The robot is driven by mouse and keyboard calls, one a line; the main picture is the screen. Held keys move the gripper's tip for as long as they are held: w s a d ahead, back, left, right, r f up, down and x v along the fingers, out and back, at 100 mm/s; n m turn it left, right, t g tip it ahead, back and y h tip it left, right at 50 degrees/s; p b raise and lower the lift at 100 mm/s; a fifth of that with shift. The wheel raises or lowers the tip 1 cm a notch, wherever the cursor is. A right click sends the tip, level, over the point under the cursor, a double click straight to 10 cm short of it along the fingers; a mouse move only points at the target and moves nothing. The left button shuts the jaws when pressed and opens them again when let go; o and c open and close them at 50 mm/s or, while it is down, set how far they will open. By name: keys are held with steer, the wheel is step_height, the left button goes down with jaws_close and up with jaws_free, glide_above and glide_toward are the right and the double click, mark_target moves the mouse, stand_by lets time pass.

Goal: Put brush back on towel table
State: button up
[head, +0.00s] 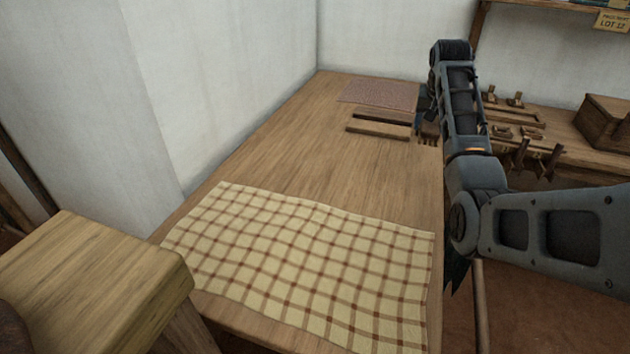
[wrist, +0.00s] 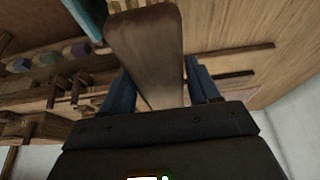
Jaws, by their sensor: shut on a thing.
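My gripper (head: 421,120) is shut on the brush, a brown wooden piece (wrist: 150,50) that shows between the two blue fingers in the wrist view. In the head view the brush (head: 430,131) is small and mostly hidden by my arm, near the right edge of the long wooden table (head: 290,160). A cream and brown checked towel (head: 320,255) lies on the near part of this table. The gap between brush and tabletop cannot be told.
Flat wooden pieces (head: 378,129) and a patterned mat (head: 380,93) lie at the table's far end. A wooden block or bench (head: 90,275) stands at the near left. Wooden loom parts (head: 535,150) are on the right. The table between towel and flat pieces is bare.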

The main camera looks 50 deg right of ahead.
glide_above(381, 165)
steer(key=a, duration=0.1)
steer(key=f, duration=0.4)
steer(key=f+p, duration=0.1)
steer(key=f, duration=0.2)
steer(key=shift+s, duration=0.3)
steer(key=shift+a+f, duration=0.1)
steer(key=shift+f, duration=1.85)
steer(key=o, duration=1)
steer(key=shift+f, duration=0.1)
steer(key=v, duration=1.2)
